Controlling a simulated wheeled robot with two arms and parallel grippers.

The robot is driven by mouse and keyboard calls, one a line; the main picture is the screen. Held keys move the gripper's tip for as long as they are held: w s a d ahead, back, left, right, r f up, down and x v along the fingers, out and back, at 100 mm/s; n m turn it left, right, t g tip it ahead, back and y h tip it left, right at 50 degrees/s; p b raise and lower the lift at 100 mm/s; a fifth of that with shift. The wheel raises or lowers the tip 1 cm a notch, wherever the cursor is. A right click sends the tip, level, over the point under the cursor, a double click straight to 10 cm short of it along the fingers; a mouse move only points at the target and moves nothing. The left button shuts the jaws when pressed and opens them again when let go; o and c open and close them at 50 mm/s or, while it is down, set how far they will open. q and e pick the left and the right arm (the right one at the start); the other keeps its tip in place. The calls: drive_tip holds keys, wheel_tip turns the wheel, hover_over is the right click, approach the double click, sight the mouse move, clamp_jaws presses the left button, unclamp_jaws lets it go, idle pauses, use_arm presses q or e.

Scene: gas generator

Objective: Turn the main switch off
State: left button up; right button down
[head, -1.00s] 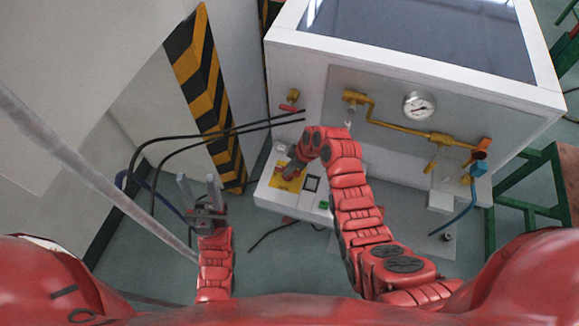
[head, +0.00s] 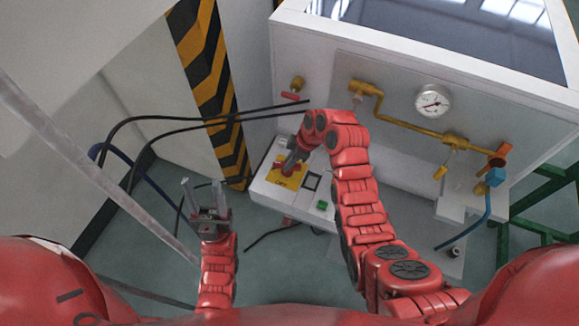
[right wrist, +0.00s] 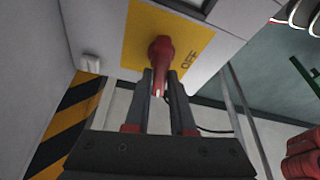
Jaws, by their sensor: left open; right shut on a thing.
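The main switch is a red handle (right wrist: 159,52) on a yellow plate (right wrist: 190,42) marked OFF. In the head view the yellow plate (head: 291,180) is on the front of a white control box, and my right gripper (head: 291,163) reaches down over it. In the right wrist view my right gripper (right wrist: 161,78) is shut on the red handle, with a finger on each side. The handle's tip hangs between the fingers, with the OFF lettering to its right. My left gripper (head: 204,184) is open and empty, left of the control box.
The control box (head: 325,218) has a green button (head: 321,205). A large white cabinet (head: 400,55) with brass pipes and a gauge (head: 432,101) stands behind. Black cables (head: 180,118) cross above my left gripper. A striped post (head: 207,70) stands at the left.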

drive_tip(key=c, duration=0.8)
unclamp_jaws()
drive_tip(key=shift+o, duration=0.2)
drive_tip(key=shift+r+b, duration=0.3)
drive_tip(key=shift+r, duration=0.25)
drive_tip(key=shift+w+r+b, duration=0.1)
drive_tip(key=shift+r+b, duration=0.35)
drive_tip(key=shift+r, duration=0.3)
drive_tip(key=shift+s+r+p, duration=0.55)
drive_tip(key=shift+r+p, duration=0.15)
drive_tip(key=shift+r, duration=0.05)
drive_tip(key=s+p, duration=0.5)
drive_tip(key=s, duration=1)
drive_tip(key=shift+d+r, duration=0.15)
drive_tip(key=shift+r, duration=0.3)
